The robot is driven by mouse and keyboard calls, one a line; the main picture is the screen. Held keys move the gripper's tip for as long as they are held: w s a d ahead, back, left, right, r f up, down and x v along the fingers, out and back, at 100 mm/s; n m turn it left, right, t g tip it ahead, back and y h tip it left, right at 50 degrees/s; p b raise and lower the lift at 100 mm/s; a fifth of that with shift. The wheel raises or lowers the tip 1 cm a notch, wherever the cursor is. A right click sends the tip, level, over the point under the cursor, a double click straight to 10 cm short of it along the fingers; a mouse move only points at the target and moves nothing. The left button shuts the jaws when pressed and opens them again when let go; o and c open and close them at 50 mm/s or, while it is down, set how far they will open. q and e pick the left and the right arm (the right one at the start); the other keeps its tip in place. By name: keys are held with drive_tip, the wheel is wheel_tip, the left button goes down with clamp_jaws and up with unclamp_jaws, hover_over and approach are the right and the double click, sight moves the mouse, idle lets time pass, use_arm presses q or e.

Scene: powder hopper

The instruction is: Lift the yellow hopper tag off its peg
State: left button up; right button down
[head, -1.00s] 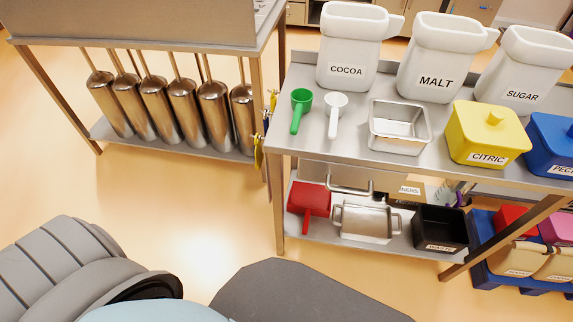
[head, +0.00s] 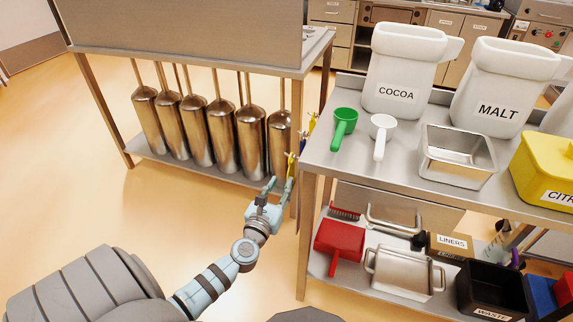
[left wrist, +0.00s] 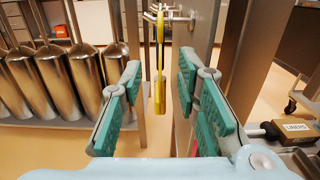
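The yellow hopper tag (left wrist: 160,62) hangs nearly edge-on from a metal peg (left wrist: 180,15) in the left wrist view. In the head view the tag (head: 291,163) hangs at the left end of the right-hand table, by its leg. My left gripper (head: 280,186) is open, with its fingers pointing toward the tag. In the left wrist view its teal-padded fingers stand on both sides of the tag, with a clear gap on each side. I cannot tell whether the tag is fully between the fingertips. My right gripper is not in view.
The table leg (head: 307,235) stands close to the left gripper. Several metal cylinders (head: 251,145) stand on the lower shelf to the left. A red scoop (head: 340,243) and a metal pan (head: 404,273) sit on the right-hand lower shelf. The floor in front is clear.

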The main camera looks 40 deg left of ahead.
sight(291, 163)
use_arm(q)
drive_tip(key=b+x, duration=0.2)
drive_tip(key=x, duration=0.7)
drive_tip(key=shift+w+a+f, duration=0.1)
drive_tip(key=shift+f, duration=0.05)
drive_tip(key=shift+w, duration=0.15)
clamp_jaws()
drive_tip(key=shift+r, duration=0.2)
